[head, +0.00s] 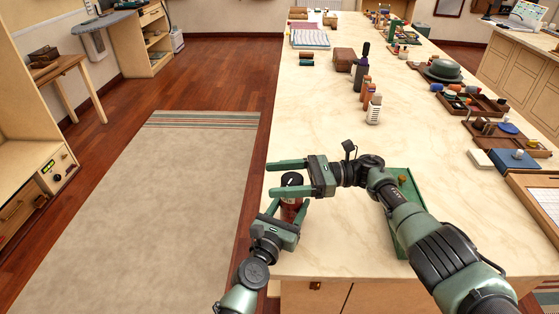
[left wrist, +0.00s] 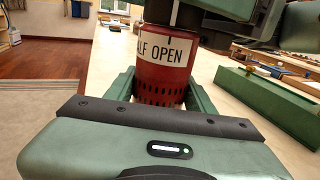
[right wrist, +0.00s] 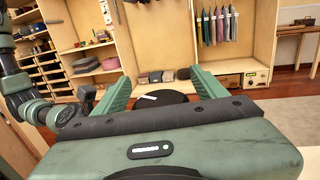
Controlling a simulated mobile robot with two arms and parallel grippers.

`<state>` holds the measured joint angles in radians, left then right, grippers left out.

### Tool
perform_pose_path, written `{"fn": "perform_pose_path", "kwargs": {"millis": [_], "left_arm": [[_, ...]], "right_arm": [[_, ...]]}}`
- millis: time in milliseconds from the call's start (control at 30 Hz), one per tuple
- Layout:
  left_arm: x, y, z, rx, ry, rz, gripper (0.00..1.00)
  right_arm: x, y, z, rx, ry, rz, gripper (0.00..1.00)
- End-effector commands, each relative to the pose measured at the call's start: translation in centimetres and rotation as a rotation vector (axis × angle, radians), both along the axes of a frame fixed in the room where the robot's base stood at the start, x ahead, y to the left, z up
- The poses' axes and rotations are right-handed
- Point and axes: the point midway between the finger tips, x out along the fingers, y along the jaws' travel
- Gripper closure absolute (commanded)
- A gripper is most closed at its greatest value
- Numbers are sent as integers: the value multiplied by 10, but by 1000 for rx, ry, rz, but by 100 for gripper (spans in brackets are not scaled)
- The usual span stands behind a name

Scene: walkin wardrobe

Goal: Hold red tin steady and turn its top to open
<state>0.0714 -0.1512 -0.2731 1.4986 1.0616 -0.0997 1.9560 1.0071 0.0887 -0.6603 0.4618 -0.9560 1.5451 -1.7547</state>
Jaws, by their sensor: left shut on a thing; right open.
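The red tin (head: 291,211) stands upright near the front left edge of the pale table. In the left wrist view the tin (left wrist: 160,75) shows a white label reading "ALF OPEN", its left end cut off, and dark slots lower down. My left gripper (head: 287,209) is shut on the tin's red body. The tin's black top (head: 291,179) has a white pointer mark. My right gripper (head: 273,178) is open, with one finger on each side of the top. In the right wrist view the round top (right wrist: 165,98) lies between the spread fingers; contact cannot be told.
A green tray or box (head: 400,178) lies under my right arm. Several small bottles (head: 374,108) stand farther back. Wooden trays (head: 490,133) and a blue box (head: 512,160) are at the right.

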Motion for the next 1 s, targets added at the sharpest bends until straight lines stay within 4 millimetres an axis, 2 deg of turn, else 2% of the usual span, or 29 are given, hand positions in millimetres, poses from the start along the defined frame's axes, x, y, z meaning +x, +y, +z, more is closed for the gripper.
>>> {"fn": "perform_pose_path", "kwargs": {"millis": [100,300,500,633,967,1000], "left_arm": [[0,1,-1,1,1,2,98],[0,1,-1,2,1,2,98],[0,1,-1,2,1,2,98],[0,1,-1,2,1,2,98],[0,1,-1,2,1,2,98],[0,1,-1,2,1,2,41]], "right_arm": [[-2,-1,14,1,-3,1,28],[-1,-1,54,-1,-4,-1,28],[0,-1,79,-2,1,-2,28],[-1,-1,85,-1,2,-1,28],[-1,-1,85,-2,3,-1,28],[-1,-1,85,-2,3,-1,28]]}}
